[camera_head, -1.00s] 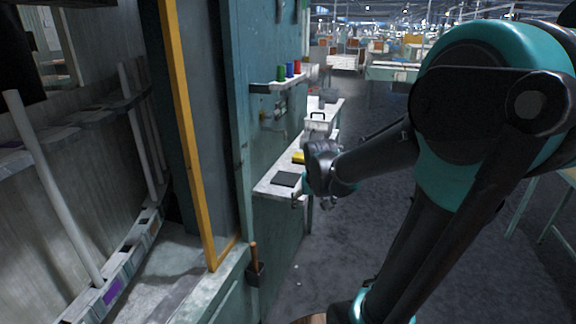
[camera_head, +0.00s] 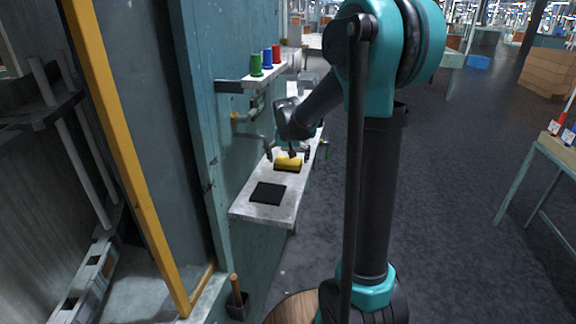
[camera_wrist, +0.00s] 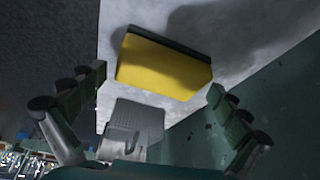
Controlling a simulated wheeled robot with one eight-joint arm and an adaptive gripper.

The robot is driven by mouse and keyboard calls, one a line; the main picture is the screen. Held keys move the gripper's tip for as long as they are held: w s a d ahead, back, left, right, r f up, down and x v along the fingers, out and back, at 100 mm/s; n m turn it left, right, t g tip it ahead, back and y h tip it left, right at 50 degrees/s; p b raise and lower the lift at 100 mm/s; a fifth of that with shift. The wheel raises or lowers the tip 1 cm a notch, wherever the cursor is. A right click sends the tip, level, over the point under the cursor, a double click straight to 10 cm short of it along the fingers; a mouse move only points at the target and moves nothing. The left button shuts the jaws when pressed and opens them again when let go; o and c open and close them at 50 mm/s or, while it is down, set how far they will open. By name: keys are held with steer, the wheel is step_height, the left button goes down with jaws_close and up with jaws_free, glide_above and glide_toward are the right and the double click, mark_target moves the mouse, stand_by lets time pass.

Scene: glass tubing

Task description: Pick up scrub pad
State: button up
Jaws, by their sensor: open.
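The scrub pad (camera_head: 288,164) is a yellow block with a dark green layer. It lies on a narrow pale shelf (camera_head: 245,207) along the teal wall. In the wrist view the scrub pad (camera_wrist: 165,66) shows its yellow face, with the dark green layer along its upper edge. My gripper (camera_head: 289,155) is at the scrub pad in the head view. In the wrist view its fingers (camera_wrist: 160,95) are spread wide, one on each side of the picture, with the pad between and beyond them. The fingers do not touch the pad there. Nothing is held.
A flat black pad (camera_head: 268,193) lies on the shelf's near end. Green, blue and red spools (camera_head: 266,60) stand on a small ledge above. A pipe or tap (camera_head: 250,137) juts from the wall beside the shelf. Open floor (camera_head: 440,220) lies to the right.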

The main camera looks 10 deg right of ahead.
steer(key=shift+w+f, duration=0.15)
steer(key=shift+f, duration=0.3)
steer(key=c, duration=0.9)
steer(key=shift+d+r, duration=0.25)
steer(key=shift+r, duration=0.15)
step_height(320, 180, up, 7)
steer(key=shift+f, duration=0.2)
steer(key=s+d, duration=0.2)
steer(key=d, duration=0.4)
steer(key=s+d, duration=0.3)
steer(key=d, duration=0.3)
steer(key=s+d, duration=0.2)
steer(key=d, duration=0.4)
steer(key=shift+s+f, duration=0.2)
steer(key=shift+s, duration=0.2)
